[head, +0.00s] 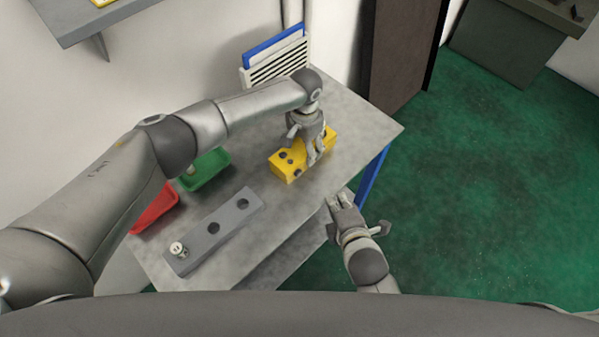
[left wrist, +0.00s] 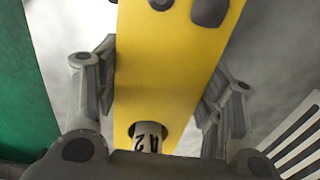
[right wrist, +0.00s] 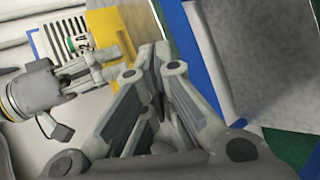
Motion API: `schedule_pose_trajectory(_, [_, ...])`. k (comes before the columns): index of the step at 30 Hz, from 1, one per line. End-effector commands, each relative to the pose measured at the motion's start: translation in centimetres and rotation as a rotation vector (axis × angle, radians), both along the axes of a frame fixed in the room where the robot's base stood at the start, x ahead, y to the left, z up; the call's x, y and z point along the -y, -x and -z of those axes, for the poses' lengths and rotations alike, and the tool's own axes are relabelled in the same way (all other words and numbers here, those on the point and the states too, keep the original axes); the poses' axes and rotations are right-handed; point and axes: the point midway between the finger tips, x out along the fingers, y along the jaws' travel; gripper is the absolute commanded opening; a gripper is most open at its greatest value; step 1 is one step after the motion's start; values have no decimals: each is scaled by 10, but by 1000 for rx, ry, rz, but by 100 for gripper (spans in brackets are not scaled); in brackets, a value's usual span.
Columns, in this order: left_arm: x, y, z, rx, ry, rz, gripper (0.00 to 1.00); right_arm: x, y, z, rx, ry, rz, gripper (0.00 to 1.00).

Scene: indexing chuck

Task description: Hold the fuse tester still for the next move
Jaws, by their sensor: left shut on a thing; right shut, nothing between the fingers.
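The yellow block (head: 285,168), which I take for the fuse tester, sits on the grey table with dark round holes in its top. My left gripper (head: 309,152) reaches down over its right part and is shut on it. In the left wrist view the fingers lie along both sides of the yellow block (left wrist: 168,70). A white cylinder with dark marks (left wrist: 148,136) sits in one of its holes. My right gripper (head: 340,200) is shut and empty, off the table's front edge, apart from the block. The yellow block also shows in the right wrist view (right wrist: 120,30).
A grey block with round holes (head: 225,220) lies at the front left, a white cylinder (head: 178,249) in its left hole. A green bin (head: 207,172) and a red bin (head: 155,210) stand behind it. A blue and white rack (head: 275,62) stands at the back. The table's right end is clear.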

Motion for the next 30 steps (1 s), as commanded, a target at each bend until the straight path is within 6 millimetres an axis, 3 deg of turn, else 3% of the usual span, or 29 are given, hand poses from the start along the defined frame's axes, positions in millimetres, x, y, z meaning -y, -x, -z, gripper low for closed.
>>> schedule_pose_trajectory(15, [0,0,-1,1,1,0,32,-48,-48,-1,1,-1,-1,0])
schedule_pose_trajectory(30, [0,0,0,1,1,0,32,-56,-56,-1,1,-1,-1,0])
